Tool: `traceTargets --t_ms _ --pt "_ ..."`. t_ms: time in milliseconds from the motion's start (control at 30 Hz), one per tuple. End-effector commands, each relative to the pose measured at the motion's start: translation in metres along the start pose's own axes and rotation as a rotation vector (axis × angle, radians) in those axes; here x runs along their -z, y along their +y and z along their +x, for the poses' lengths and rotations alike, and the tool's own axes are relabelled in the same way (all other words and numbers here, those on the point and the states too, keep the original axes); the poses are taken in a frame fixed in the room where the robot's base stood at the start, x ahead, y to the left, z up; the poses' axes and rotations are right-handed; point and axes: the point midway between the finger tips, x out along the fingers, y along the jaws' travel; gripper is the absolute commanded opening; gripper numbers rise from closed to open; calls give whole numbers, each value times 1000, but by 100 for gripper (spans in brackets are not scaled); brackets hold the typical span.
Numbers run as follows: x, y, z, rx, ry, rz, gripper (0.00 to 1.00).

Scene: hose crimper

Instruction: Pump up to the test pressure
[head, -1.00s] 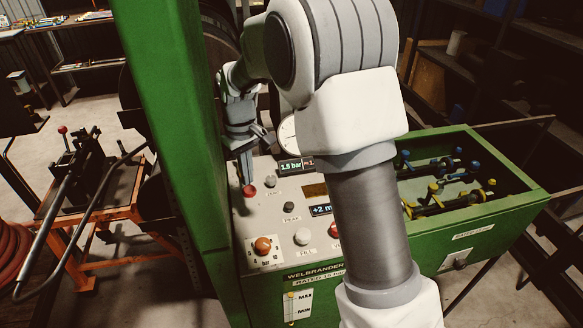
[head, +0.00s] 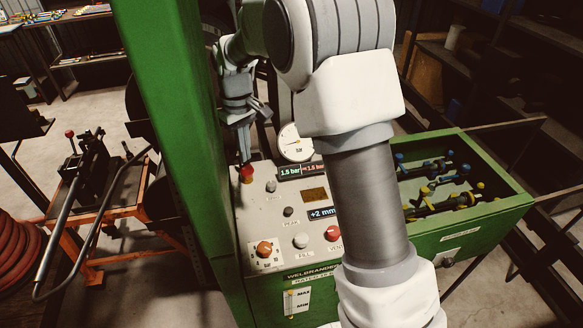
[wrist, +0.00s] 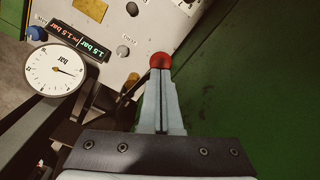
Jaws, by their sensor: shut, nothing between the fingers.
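My gripper (head: 246,160) points down at the far left of the sloping control panel, its fingers closed together. Its tips are at a round red knob (head: 247,174) and look to touch it; the gripper partly covers it in the head view. In the wrist view the red knob (wrist: 160,60) sits right at the tips of the closed fingers (wrist: 160,78). The pressure display (head: 301,170) reads 1.5 bar on both sides, also in the wrist view (wrist: 78,41). The round bar gauge (wrist: 56,70) is seen best in the wrist view.
The panel also bears an orange knob (head: 264,249), a white FILL button (head: 301,240), a red VENT button (head: 333,233), small grey buttons and a +2 mm display (head: 321,213). A green post (head: 170,100) stands close left. A green tray (head: 490,212) with fittings lies right.

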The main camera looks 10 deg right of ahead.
Motion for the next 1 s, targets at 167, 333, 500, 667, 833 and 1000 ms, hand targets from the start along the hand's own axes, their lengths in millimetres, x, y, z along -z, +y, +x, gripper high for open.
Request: traceTargets --t_ms 167,333,500,667,833,1000 --pt "0 0 0 0 1 0 0" --pt "0 0 0 0 1 0 0" --pt "0 0 0 0 1 0 0" --pt "0 0 0 0 1 0 0" --pt "0 0 0 0 1 0 0" --pt "-1 -1 12 0 0 0 0"
